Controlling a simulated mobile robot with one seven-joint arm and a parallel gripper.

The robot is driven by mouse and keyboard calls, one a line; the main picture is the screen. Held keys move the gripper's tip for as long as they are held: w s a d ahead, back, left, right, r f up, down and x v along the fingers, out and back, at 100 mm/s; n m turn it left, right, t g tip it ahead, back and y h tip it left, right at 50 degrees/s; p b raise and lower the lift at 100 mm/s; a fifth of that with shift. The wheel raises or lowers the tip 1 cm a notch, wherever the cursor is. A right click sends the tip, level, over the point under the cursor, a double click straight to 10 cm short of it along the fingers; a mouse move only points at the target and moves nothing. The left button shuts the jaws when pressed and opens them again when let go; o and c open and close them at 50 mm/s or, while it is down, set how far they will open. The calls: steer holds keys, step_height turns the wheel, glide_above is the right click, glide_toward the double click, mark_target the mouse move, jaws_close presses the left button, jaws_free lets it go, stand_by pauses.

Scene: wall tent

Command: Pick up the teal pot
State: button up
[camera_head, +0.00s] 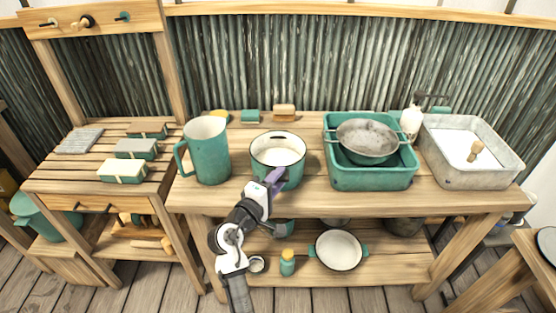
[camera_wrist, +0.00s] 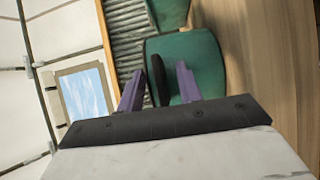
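The teal pot (camera_head: 292,181) stands upright on the wooden counter, with a dark rim and white inside. My gripper (camera_head: 275,179) is at its near side, and its purple fingers overlap the pot's front wall in the head view. In the wrist view the pot (camera_wrist: 205,58) is just beyond the fingers. A dark rim or handle part of it (camera_wrist: 158,82) shows between the two fingers of my gripper (camera_wrist: 159,67). The fingers are apart, with gaps on both sides of that dark part. Contact cannot be told.
A tall teal pitcher (camera_head: 209,157) stands left of the pot. A teal basin (camera_head: 372,181) with a grey metal bowl (camera_head: 367,140) is to its right, then a grey sink tray (camera_head: 480,179). Soap-like blocks lie behind. A lower shelf (camera_head: 385,264) holds a white pan (camera_head: 338,250).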

jaws_close()
stand_by(1.2)
steer(key=shift+r, duration=0.25)
